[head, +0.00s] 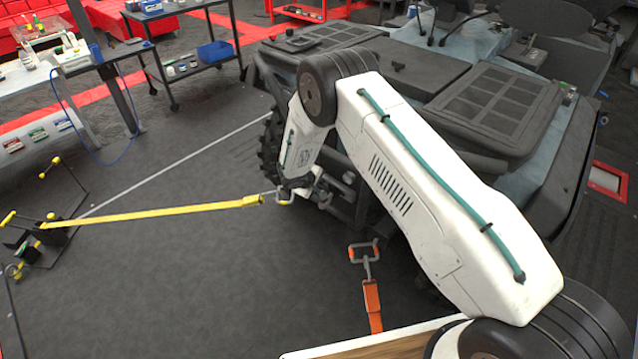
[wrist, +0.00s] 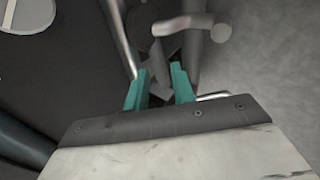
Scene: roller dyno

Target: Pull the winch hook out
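My gripper (head: 294,192) is at the front of the dark vehicle, beside its tubular bumper and partly hidden by my forearm. The wrist view shows the two teal fingers of my gripper (wrist: 160,78) apart, with grey metal between or just behind them. I cannot tell whether they press on it. A pale metal bar with a rounded end (wrist: 185,24) shows just beyond the fingertips. It may be the winch hook, but its shape is not clear. A small metal hook piece (head: 284,199) shows next to my gripper in the head view.
A taut yellow strap (head: 150,213) runs from a floor anchor (head: 38,240) at left to the vehicle's front. An orange strap (head: 372,300) with a metal hook (head: 365,258) is right of my gripper. A black cart (head: 190,65) stands behind. Open floor lies front left.

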